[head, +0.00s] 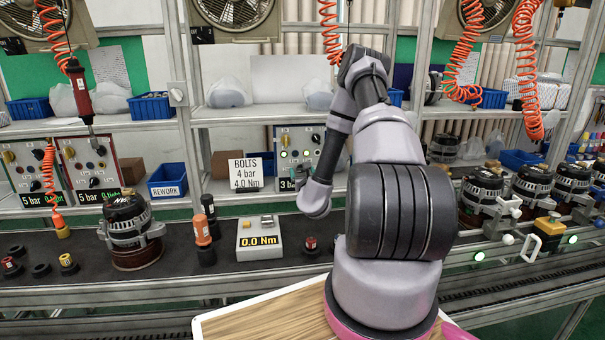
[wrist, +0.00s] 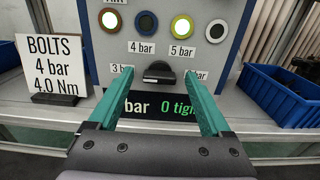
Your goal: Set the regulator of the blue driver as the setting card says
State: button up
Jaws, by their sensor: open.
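The setting card (head: 246,172) stands beside the middle control panel (head: 292,140) and reads "BOLTS 4 bar 4.0 Nm". It also shows in the wrist view (wrist: 55,65). The panel, blue-edged in the wrist view (wrist: 170,50), carries a black regulator knob (wrist: 158,72) among labels for 3, 4 and 5 bar and a partly hidden fourth. Which mark the knob points at is unclear. Its display (wrist: 165,107) shows "bar 0 tigh", the leading figure hidden; the head view shows a "3" there. My gripper (wrist: 158,92) is open in front of the knob, with no visible contact.
Two more panels (head: 90,165) at left read 5 bar. A red driver (head: 78,93) hangs there. A torque tester (head: 260,238) reading 0.0 Nm and an alternator (head: 130,232) stand on the belt. A blue bin (wrist: 285,95) sits right of the panel.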

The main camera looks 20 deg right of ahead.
grip_shut()
jog(key=shift+m, duration=0.3)
jog(key=m, duration=0.5)
jog(key=shift+d+f, duration=0.1)
jog(key=m, duration=0.6)
dwell(0.4)
jog(key=shift+s, duration=0.1)
grip_release()
